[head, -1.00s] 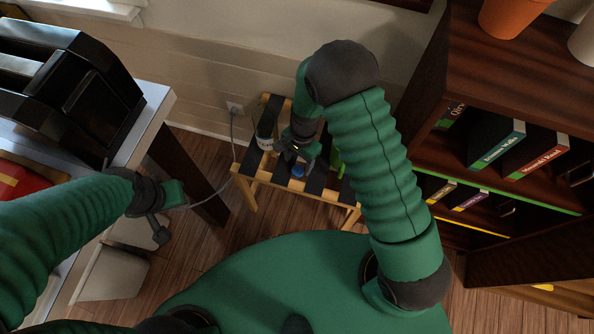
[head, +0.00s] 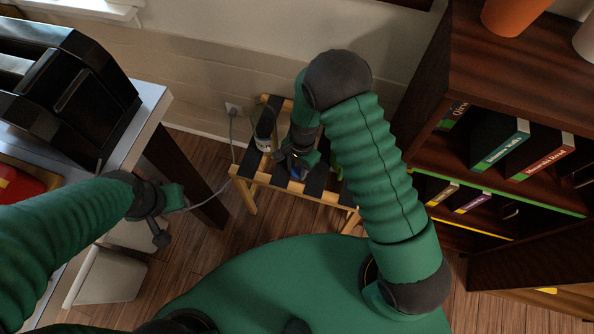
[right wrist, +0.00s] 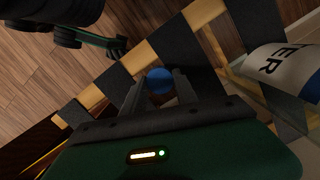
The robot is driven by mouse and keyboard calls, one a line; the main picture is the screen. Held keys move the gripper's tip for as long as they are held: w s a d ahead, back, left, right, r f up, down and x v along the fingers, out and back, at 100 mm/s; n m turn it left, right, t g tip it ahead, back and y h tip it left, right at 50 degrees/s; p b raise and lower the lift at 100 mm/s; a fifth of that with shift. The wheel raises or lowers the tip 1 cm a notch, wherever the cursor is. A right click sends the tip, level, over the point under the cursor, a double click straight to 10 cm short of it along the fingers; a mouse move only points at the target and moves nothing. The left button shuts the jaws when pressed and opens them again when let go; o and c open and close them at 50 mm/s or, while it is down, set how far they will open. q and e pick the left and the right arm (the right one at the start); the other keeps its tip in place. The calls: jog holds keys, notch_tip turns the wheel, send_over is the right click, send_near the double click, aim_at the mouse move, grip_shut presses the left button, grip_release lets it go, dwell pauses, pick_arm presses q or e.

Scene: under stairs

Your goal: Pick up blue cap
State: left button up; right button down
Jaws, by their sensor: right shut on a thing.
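The blue cap (right wrist: 160,80) is a small round blue thing between the two fingers of my right gripper (right wrist: 158,88) in the right wrist view. The gripper is shut on it, above the black and wood stool (right wrist: 103,93). In the head view my right gripper (head: 297,172) reaches down over the same stool (head: 262,178), and the cap is mostly hidden by it. My left gripper (head: 160,222) hangs at the left, beside the counter and away from the stool. I cannot tell whether its jaws are open.
A white labelled container (head: 265,137) stands on the stool's left part, and a green thing (head: 337,165) is at its right. A counter with a black appliance (head: 70,90) is at the left. A dark bookshelf (head: 520,90) stands at the right. A pale bin (head: 105,277) is on the floor.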

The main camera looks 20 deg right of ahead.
aim_at(297, 174)
jog(key=shift+r, duration=0.15)
jog(key=shift+r, duration=0.3)
jog(key=r, duration=0.1)
jog(key=r+p, duration=0.1)
jog(key=r, duration=0.1)
jog(key=shift+s+p, duration=0.25)
jog(key=shift+p, duration=0.1)
jog(key=s+a+r+p, duration=0.1)
jog(key=s, duration=1.4)
jog(key=shift+s+a, duration=0.15)
jog(key=shift+s, duration=0.1)
jog(key=shift+r, duration=0.1)
jog(key=c, duration=1.5)
grip_release()
grip_shut()
jog(key=shift+w, duration=0.15)
